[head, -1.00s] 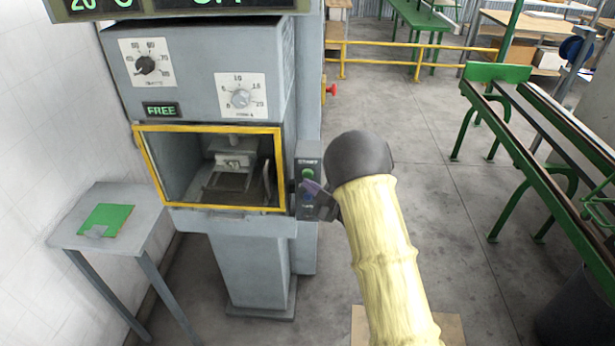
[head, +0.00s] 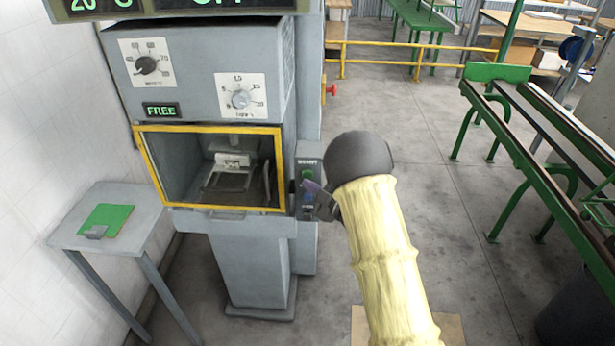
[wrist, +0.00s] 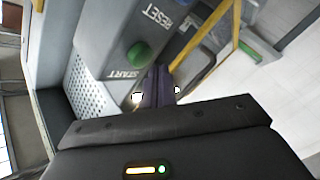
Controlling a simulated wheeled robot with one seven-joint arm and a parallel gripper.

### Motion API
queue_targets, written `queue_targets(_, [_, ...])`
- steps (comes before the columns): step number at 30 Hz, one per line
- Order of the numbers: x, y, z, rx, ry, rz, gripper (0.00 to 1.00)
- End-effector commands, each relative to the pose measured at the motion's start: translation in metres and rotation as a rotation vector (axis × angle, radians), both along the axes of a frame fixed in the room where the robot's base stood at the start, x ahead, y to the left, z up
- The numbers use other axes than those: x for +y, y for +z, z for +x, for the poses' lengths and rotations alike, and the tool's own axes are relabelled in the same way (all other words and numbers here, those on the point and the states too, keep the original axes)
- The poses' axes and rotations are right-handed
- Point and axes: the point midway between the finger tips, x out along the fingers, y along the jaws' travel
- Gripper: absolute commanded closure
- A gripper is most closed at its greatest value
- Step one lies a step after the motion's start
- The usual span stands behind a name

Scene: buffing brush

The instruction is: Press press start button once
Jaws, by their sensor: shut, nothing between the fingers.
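The green start button (wrist: 138,56) sits on a grey control panel (wrist: 108,42) in the wrist view, between the START and RESET labels. In the head view the button (head: 307,174) shows on the panel at the right of the press. My gripper (wrist: 158,70) is shut and empty. Its dark purple fingertips appear just beside the button in the wrist view; I cannot tell whether they touch the panel. In the head view my gripper (head: 306,184) is in front of the panel, just below the green button, and partly hides the panel's lower part.
The press (head: 210,240) has a yellow-framed open chamber (head: 280,165) and a FREE sign. A small table (head: 152,215) with a green sheet (head: 107,219) stands at left. A green-framed rack (head: 505,140) is at right. Open floor lies between.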

Motion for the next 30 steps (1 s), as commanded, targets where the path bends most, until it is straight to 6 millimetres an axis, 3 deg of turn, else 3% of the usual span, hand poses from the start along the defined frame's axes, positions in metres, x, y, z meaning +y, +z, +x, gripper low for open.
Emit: queue_targets(30, [-0.0004, 0.0001, 0.0084, -0.001, -0.001, 0.0, 1.0])
